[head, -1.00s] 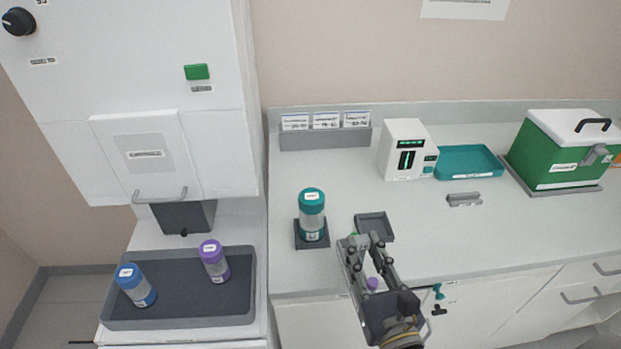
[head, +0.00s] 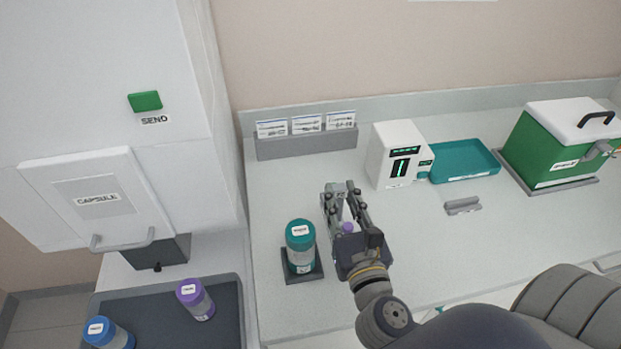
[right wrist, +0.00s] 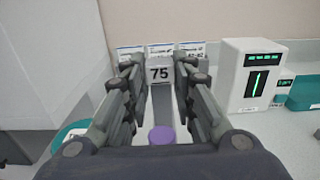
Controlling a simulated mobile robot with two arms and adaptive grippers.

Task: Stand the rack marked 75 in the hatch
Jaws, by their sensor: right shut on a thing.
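My right gripper (head: 338,190) is shut on the rack marked 75 (right wrist: 159,74), a pale grey piece whose label faces the right wrist camera. A purple cap (right wrist: 161,135) shows between the fingers, nearer the camera; it also shows in the head view (head: 347,228). The gripper is above the counter, right of the teal-capped canister. Which opening is the hatch is not marked. A white box (head: 396,155) with a dark, green-lit slot stands behind and right of the gripper. A white door marked CAPSULE (head: 97,198) is on the cabinet at left. My left gripper is not in view.
The teal-capped canister (head: 300,246) stands on a dark base close left of the gripper. A card holder (head: 306,143) is at the back. A teal tray (head: 463,160), grey block (head: 462,205) and green box (head: 548,150) are right. Purple (head: 195,299) and blue (head: 108,332) canisters stand front left.

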